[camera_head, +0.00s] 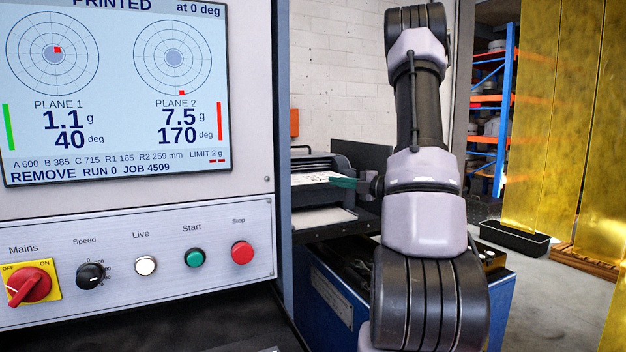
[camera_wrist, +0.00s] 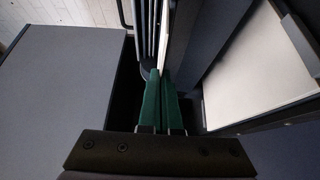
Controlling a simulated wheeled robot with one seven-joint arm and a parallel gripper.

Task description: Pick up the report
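The report is a white printed sheet (camera_head: 316,179) with small dark and red marks. It lies flat in the output slot of a dark printer (camera_head: 325,163), and its right end is at my fingertips. My gripper (camera_head: 343,183) has green fingers and reaches in from the right at the sheet's height. In the wrist view the two green fingers (camera_wrist: 161,98) lie close together. A pale strip (camera_wrist: 177,40), which looks like the sheet seen nearly edge-on, runs down to their tips. I cannot tell whether the fingers press on it.
A lower tray (camera_head: 325,217) with white paper is below the sheet. A balancing machine panel (camera_head: 130,245) fills the left. A blue cabinet (camera_head: 335,300) is under the printer. Yellow translucent curtains (camera_head: 560,120) hang at right, with a shelf rack (camera_head: 490,110) behind.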

